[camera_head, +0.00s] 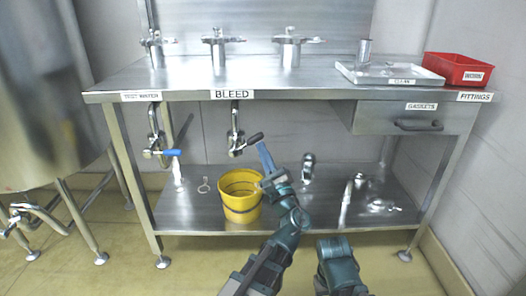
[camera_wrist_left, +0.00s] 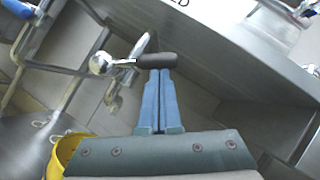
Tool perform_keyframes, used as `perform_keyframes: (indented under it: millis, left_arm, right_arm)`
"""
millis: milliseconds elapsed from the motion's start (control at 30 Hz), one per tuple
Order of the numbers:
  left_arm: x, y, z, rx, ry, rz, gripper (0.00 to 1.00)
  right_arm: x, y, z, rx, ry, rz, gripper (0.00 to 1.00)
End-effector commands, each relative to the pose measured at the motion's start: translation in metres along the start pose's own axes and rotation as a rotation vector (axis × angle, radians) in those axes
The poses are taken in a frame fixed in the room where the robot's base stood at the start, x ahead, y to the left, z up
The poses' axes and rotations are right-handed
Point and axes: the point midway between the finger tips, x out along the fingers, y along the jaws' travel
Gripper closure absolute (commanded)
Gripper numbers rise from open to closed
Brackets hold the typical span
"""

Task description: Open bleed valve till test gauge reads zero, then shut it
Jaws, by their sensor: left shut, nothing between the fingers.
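The bleed valve (camera_head: 236,140) hangs below the bench edge under the label BLEED (camera_head: 232,94). Its black lever (camera_head: 254,139) points right and slightly up. My left gripper (camera_head: 262,147) is shut and empty, its blue fingertips right by the lever's free end. In the left wrist view the black lever (camera_wrist_left: 158,61) lies across the tips of my left gripper (camera_wrist_left: 158,74), and the valve body (camera_wrist_left: 101,63) is to their left. I cannot tell whether they touch. I can make out no gauge dial or reading. My right gripper is out of view.
A yellow bucket (camera_head: 240,196) stands on the lower shelf below the valve. A blue-handled valve (camera_head: 157,152) is to the left. A red bin (camera_head: 461,70) and a tray (camera_head: 389,73) sit on the bench; a drawer (camera_head: 414,118) hangs at right.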

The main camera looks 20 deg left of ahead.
Motion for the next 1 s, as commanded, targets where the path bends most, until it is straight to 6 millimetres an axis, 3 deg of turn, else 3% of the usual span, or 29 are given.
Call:
perform_keyframes:
  millis: [467, 1000]
  left_arm:
    - [0.005, -0.005, 0.008, -0.070, 0.000, 0.047, 1.00]
    - [0.028, -0.013, 0.042, -0.424, -0.001, 0.284, 1.00]
  right_arm:
    - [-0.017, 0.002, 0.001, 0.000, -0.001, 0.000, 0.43]
    - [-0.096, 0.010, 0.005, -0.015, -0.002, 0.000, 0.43]
